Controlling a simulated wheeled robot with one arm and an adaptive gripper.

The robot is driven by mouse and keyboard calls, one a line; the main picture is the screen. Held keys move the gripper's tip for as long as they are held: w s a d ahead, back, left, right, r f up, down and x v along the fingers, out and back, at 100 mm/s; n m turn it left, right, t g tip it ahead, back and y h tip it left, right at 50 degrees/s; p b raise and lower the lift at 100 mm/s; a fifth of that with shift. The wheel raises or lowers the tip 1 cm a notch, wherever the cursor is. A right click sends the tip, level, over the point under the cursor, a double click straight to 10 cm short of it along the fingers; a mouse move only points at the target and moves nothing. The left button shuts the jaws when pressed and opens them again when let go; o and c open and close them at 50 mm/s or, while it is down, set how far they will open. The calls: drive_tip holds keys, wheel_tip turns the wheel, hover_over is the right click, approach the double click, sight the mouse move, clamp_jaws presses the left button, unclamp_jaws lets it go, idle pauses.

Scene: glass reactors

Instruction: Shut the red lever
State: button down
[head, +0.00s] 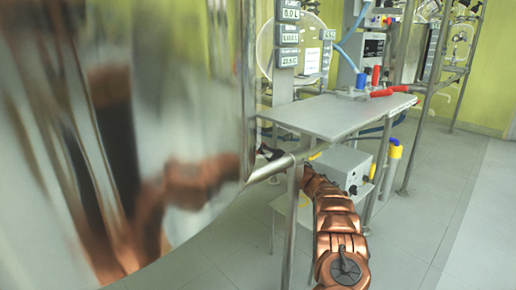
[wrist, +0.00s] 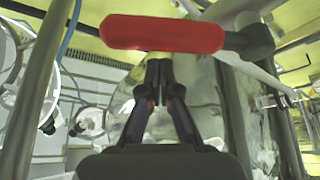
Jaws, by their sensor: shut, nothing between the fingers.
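The red lever (wrist: 163,33) lies nearly level across the top of the wrist view, with its dark pivot (wrist: 256,41) at its right end. My gripper (wrist: 158,70) is shut and empty, and its fingertips end just below the middle of the lever in that view. I cannot tell whether they touch it. In the head view my copper arm reaches away to my gripper (head: 268,152), which is small and partly hidden beside the shiny vessel. I cannot make out the lever in the head view.
A large shiny vessel (head: 215,80) fills the left of the head view. A grey shelf (head: 335,115) and a metal pipe frame (head: 291,215) stand close to my arm. A grey box (head: 340,165) sits below the shelf. Open floor (head: 430,215) lies to the right.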

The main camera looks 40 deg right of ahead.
drive_tip(key=shift+d+f, duration=0.2)
drive_tip(key=shift+d, duration=0.05)
idle(0.3)
drive_tip(key=shift+m+p, duration=0.5)
drive_tip(key=shift+p, duration=0.1)
